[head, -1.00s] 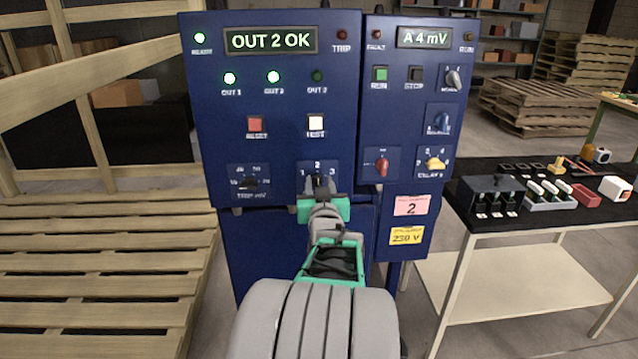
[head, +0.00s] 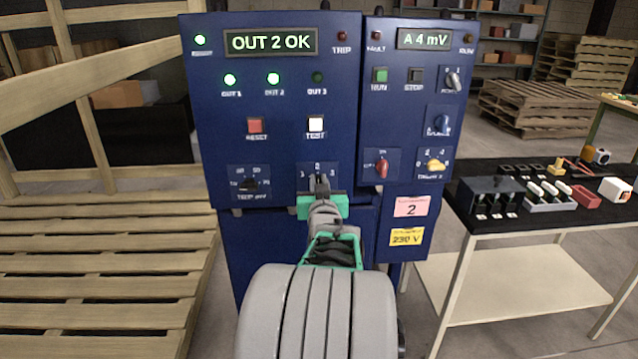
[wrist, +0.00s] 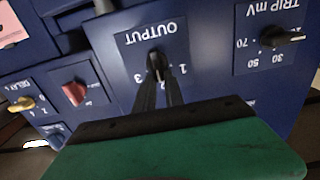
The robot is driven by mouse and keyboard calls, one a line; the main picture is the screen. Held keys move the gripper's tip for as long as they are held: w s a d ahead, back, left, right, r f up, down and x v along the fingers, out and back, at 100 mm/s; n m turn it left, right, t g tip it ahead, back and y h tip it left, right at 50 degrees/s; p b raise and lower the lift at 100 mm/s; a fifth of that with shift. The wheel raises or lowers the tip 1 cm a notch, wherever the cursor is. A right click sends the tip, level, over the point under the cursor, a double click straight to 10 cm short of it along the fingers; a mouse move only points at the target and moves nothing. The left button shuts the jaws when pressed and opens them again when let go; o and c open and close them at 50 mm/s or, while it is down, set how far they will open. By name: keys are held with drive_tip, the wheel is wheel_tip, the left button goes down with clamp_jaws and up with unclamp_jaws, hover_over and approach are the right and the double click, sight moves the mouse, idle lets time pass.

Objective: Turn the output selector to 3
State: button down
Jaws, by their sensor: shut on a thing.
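The output selector (wrist: 156,62) is a small black knob on a dark blue plate marked 1, 2 and 3, seen upside down in the wrist view. In the head view the selector (head: 318,183) sits low on the blue cabinet, partly hidden by my gripper. My gripper (wrist: 158,80) has its two dark fingers on either side of the knob and is shut on it. In the head view my gripper (head: 320,190) reaches up to the panel from below. The display (head: 270,42) reads "OUT 2 OK". The OUT 1 (head: 230,79) and OUT 2 (head: 273,79) lamps are lit green; OUT 3 (head: 317,77) is dark.
The TRIP mV knob (head: 248,184) is left of the selector, and a red knob (head: 382,168) is to its right. Above are the red RESET (head: 255,125) and white TEST (head: 316,124) buttons. A black-topped table (head: 462,222) stands at right, wooden pallets (head: 100,258) at left.

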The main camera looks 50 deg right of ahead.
drive_tip(key=shift+f+b, duration=0.1)
drive_tip(key=shift+b, duration=0.2)
drive_tip(key=shift+s+d+f+m+b, duration=0.1)
drive_tip(key=shift+s+m+b, duration=0.05)
drive_tip(key=shift+m+b, duration=0.8)
drive_tip(key=shift+s+d+f+m+b, duration=0.2)
drive_tip(key=shift+m+b, duration=0.65)
drive_tip(key=shift+m, duration=0.8)
drive_tip(key=shift+s+d+f+m+b, duration=0.15)
drive_tip(key=shift+m+b, duration=0.7)
drive_tip(key=shift+m, duration=0.8)
drive_tip(key=shift+s+d+f+m+b, duration=0.1)
drive_tip(key=shift+s+d+m+b, duration=0.1)
drive_tip(key=shift+m+b, duration=1.05)
drive_tip(key=shift+m+p, duration=0.35)
drive_tip(key=shift+m, duration=0.25)
drive_tip(key=c, duration=1.4)
unclamp_jaws()
drive_tip(key=shift+r, duration=0.1)
drive_tip(key=shift+c, duration=0.2)
